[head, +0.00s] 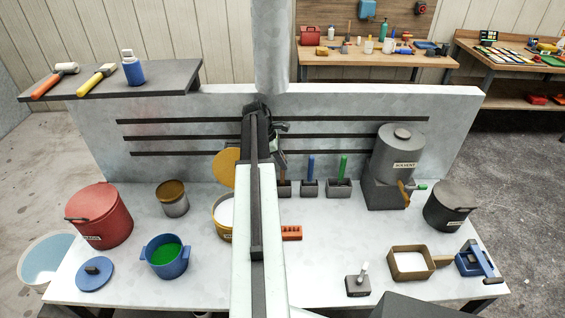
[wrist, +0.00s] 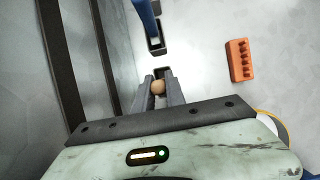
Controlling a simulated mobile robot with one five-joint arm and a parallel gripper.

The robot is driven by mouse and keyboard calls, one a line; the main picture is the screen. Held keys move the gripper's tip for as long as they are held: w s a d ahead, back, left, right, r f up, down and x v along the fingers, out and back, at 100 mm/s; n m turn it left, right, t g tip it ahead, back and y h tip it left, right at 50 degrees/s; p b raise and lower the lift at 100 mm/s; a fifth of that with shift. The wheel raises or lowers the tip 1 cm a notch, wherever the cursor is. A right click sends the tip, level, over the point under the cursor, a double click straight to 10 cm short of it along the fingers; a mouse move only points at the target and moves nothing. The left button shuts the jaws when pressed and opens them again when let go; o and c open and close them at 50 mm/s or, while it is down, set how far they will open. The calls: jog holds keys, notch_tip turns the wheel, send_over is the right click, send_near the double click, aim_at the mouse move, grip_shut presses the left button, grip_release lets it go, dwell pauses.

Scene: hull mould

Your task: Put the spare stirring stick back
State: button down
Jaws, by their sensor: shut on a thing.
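My gripper (wrist: 158,88) is shut on a stick with a round tan end (wrist: 158,87), seen almost end-on in the wrist view. Just beyond the fingertips is a small dark holder (wrist: 167,72); I cannot tell whether the stick's lower end is inside it. This holder also shows in the head view (head: 285,190), partly behind my arm. Next to it, a second dark holder (head: 310,189) has a blue stick (head: 310,167) standing in it. A third holder (head: 338,189) has a green stick (head: 343,166). In the head view my arm mostly hides the gripper and held stick.
An open pot (head: 224,213) is left of my arm. A grey solvent drum (head: 397,152) stands right of the holders, before the slotted back panel (head: 350,104). Tabletop between the holders and the pan (head: 409,262) is clear.

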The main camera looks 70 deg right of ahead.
jog(key=c, duration=1.3)
grip_release()
jog(key=shift+r, duration=0.1)
jog(key=p+v, duration=0.7)
jog(key=shift+w+r, duration=0.2)
jog(key=shift+r, duration=0.05)
